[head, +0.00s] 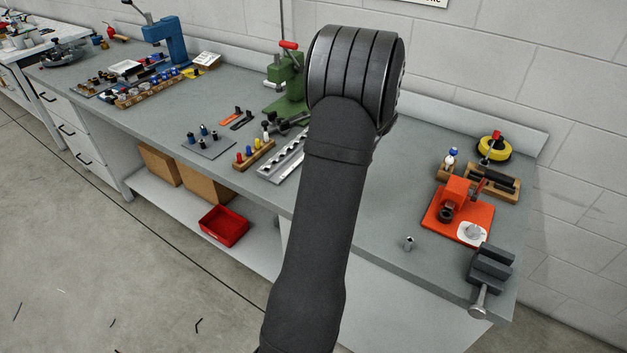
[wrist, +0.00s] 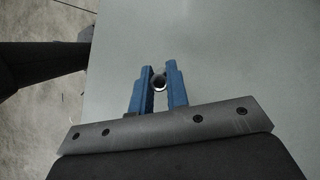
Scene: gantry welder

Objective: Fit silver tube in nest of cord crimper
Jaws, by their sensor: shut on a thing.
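In the wrist view my gripper (wrist: 158,85) has its two blue fingers closed on a small round tube (wrist: 159,82), seen end-on with a dark bore and a pale rim. Plain grey bench top lies below it. In the head view my arm hides the gripper and the held tube. An orange tool with a red lever (head: 456,198) stands on an orange base at the right of the bench; it seems to be the cord crimper, but its nest is too small to make out. A small silver cylinder (head: 409,242) stands on the bench left of it.
A dark grey vise (head: 489,268) sits at the bench's front right corner. A wooden rack (head: 492,183) and a yellow round item (head: 494,149) stand behind the orange tool. A green press (head: 284,85) and a slotted rail (head: 282,160) are left of my arm. Bench around the silver cylinder is clear.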

